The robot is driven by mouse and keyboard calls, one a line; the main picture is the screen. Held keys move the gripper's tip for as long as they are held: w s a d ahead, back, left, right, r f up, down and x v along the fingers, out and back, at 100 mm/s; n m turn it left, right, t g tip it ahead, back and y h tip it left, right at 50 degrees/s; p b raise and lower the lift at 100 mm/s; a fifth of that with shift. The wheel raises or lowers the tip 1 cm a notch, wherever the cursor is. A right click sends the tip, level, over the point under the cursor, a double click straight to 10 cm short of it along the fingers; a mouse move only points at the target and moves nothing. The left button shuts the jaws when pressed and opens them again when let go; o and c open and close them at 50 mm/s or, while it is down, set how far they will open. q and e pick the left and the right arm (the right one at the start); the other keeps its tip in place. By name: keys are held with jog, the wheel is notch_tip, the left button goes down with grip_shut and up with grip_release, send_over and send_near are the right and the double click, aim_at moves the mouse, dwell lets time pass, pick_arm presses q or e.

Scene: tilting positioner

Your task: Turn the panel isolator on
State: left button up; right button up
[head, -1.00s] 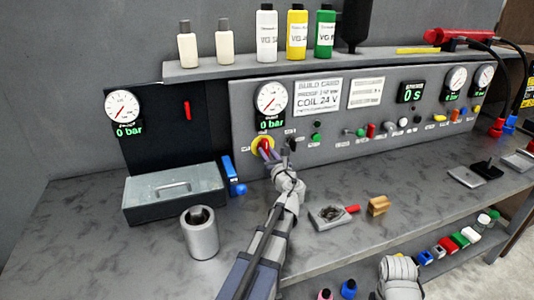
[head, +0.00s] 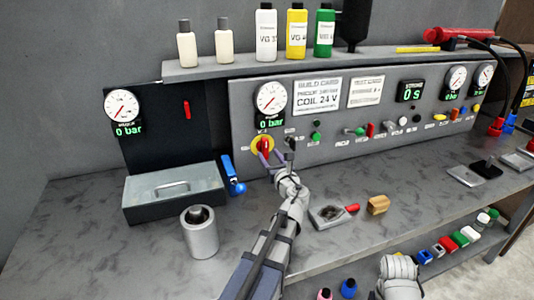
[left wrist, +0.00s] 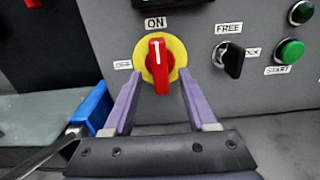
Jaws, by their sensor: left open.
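The panel isolator (head: 263,145) is a red handle on a round yellow plate at the left of the grey panel. In the left wrist view the red handle (left wrist: 160,62) stands upright, its white mark pointing up at the ON label (left wrist: 155,22). The OFF label (left wrist: 122,65) is to its left. My left gripper (head: 272,160) is open just in front of and slightly below the isolator. In the left wrist view its two purple fingers (left wrist: 160,80) stand either side of the handle, apart from it.
A black key switch (left wrist: 233,60) and a green button (left wrist: 290,51) sit right of the isolator. A blue-handled tool (head: 233,178), a grey metal case (head: 174,190) and a steel cup (head: 200,236) stand at the left. A shelf with bottles runs above.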

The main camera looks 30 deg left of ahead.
pick_arm(q)
jog(key=v, duration=0.4)
jog(key=shift+s+d, duration=0.25)
jog(key=shift+s, duration=0.05)
